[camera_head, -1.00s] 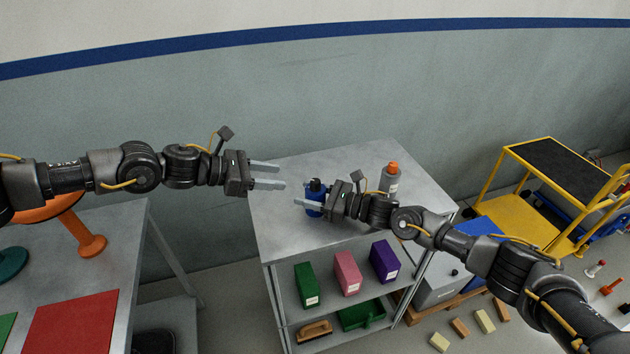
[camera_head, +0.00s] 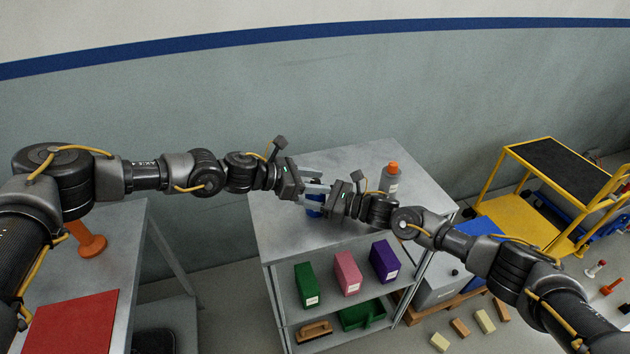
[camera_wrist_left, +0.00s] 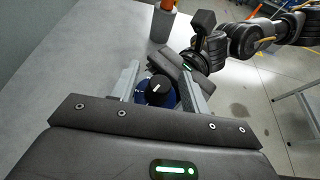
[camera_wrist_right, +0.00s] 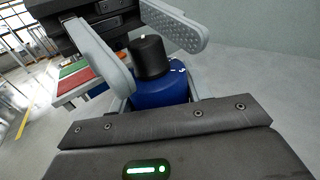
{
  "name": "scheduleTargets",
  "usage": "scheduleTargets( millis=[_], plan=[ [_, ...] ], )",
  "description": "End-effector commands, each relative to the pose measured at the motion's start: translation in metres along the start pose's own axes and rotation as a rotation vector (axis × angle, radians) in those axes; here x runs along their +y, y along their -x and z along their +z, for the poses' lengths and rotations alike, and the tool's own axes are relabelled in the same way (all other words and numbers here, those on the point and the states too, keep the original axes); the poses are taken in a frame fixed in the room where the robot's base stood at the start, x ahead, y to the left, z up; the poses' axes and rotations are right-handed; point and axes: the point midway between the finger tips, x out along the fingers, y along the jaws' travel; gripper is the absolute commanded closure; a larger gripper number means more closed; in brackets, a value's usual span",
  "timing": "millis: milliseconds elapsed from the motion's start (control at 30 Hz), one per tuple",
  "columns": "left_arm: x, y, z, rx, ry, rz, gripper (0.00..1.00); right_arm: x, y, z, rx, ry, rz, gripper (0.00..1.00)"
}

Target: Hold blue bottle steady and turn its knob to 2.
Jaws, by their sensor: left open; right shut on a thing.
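The blue bottle (camera_head: 314,207) stands on the metal shelf top, mostly hidden between my grippers in the head view. My right gripper (camera_head: 324,202) is shut on its body. The right wrist view shows the blue body (camera_wrist_right: 160,90) between the fingers and the black knob (camera_wrist_right: 149,57) on top. My left gripper (camera_head: 318,182) is open, with its fingers over the bottle's top. In the left wrist view the knob (camera_wrist_left: 158,87) with a white mark lies between the open fingers, apart from them. I cannot read any numbers.
A grey bottle with an orange cap (camera_head: 390,179) stands behind on the shelf top (camera_head: 282,240). Green, pink and purple boxes (camera_head: 347,272) sit on the shelf below. A yellow cart (camera_head: 520,217) stands at the right. The shelf top's left part is clear.

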Motion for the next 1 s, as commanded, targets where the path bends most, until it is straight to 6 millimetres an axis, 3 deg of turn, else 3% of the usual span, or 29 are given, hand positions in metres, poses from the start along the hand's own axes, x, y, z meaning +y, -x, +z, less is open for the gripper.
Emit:
scheduleTargets(
  millis=[100,433,767,1000],
  plan=[
    [0.0,0.0003,-0.0002,0.0,0.0,0.0,0.54,-0.0003,0.0001,-0.0002,0.001,0.0,-0.001,0.89],
    [0.0,0.0006,-0.0003,0.0,0.0,0.0,0.97,-0.0001,-0.0002,-0.0002,0.001,0.0,0.0,0.89],
    [0.0006,-0.0003,-0.0002,0.001,-0.021,-0.046,0.98,0.0001,-0.0004,-0.0002,0.001,0.0,0.001,0.89],
    [0.0008,-0.0013,-0.0004,0.002,-0.08,-0.189,0.98,0.0005,-0.0005,-0.0001,0.0,0.0,0.001,0.89]
  ],
)
